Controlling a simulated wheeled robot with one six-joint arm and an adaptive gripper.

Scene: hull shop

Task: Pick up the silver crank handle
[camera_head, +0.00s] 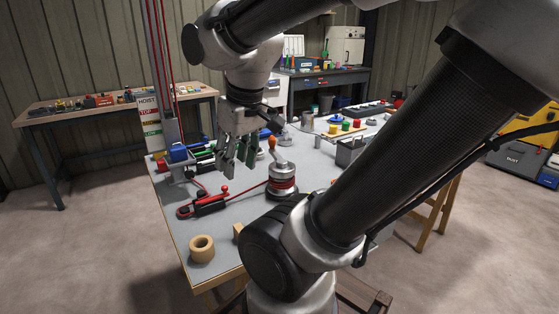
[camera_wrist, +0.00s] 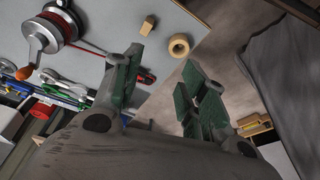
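A silver winch (camera_head: 282,180) with red rope on its drum stands on the grey worktable (camera_head: 235,222). A silver crank handle (camera_head: 275,156) with an orange-brown knob sits on top of it. In the wrist view the winch (camera_wrist: 52,30) is at the upper left, with the crank handle (camera_wrist: 35,53) reaching down to its knob. My gripper (camera_head: 240,158) hangs over the table, left of the knob in the head view. In the wrist view my gripper (camera_wrist: 163,62) has its green-padded fingers spread apart, with nothing held between them. The crank is outside the fingers.
A red-and-black tackle (camera_head: 205,204) lies left of the winch, its red rope running to the drum. A tan ring (camera_head: 202,248) sits at the table's near left corner. A hoist post (camera_head: 160,80) rises at the left edge. Coloured tools lie behind my gripper.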

